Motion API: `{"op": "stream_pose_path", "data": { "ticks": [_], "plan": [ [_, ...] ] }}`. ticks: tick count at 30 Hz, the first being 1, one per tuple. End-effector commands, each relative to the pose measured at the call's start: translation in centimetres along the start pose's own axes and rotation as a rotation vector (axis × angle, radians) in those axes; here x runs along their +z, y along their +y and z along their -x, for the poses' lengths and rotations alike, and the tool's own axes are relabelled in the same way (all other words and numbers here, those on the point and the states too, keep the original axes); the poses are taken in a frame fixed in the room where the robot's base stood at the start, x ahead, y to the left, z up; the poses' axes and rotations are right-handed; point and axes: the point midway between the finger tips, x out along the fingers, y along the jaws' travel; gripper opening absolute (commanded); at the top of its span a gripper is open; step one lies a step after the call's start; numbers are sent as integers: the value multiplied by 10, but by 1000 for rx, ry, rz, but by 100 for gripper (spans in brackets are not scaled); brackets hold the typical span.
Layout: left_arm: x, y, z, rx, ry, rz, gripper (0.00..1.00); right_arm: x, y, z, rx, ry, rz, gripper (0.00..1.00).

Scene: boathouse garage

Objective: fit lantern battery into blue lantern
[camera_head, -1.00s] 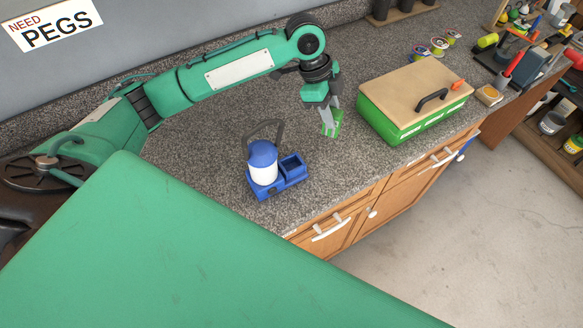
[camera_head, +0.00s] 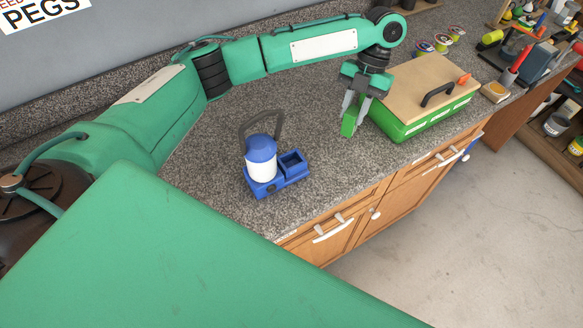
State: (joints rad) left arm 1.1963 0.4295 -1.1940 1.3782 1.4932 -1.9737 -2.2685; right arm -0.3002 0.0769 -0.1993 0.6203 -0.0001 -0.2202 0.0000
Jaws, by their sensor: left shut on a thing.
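The blue lantern (camera_head: 261,158) stands upright on the granite counter, with a white body, a blue top and a dark raised handle. Its blue base carries an open square socket (camera_head: 291,163) to the right of the body, which looks empty. My left gripper (camera_head: 355,116) points down, to the right of the lantern, close to the green box. It is shut on a small green block, the lantern battery (camera_head: 348,124), held between its fingers. I cannot tell whether the battery touches the counter. My right gripper is not in view.
A green box (camera_head: 405,128) with a tan lid and black handle stands just right of my left gripper. The counter (camera_head: 210,165) is clear between lantern and battery. Its front edge runs close to the lantern. Tools and small tubs crowd the far right.

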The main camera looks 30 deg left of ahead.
Motion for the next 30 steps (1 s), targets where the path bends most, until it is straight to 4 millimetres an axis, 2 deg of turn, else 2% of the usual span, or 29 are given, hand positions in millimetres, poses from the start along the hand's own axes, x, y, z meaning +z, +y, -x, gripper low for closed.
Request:
{"op": "stream_pose_path", "data": {
  "ticks": [6,14,20,30],
  "plan": [
    [10,-6,2,121,-3,-285,0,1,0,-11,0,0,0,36],
    [11,-7,4,179,-3,-432,0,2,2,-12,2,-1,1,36],
    [-14,7,-5,181,-2,-440,0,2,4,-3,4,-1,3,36],
    [-77,42,-31,179,0,-437,0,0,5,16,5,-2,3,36]
  ]
}}
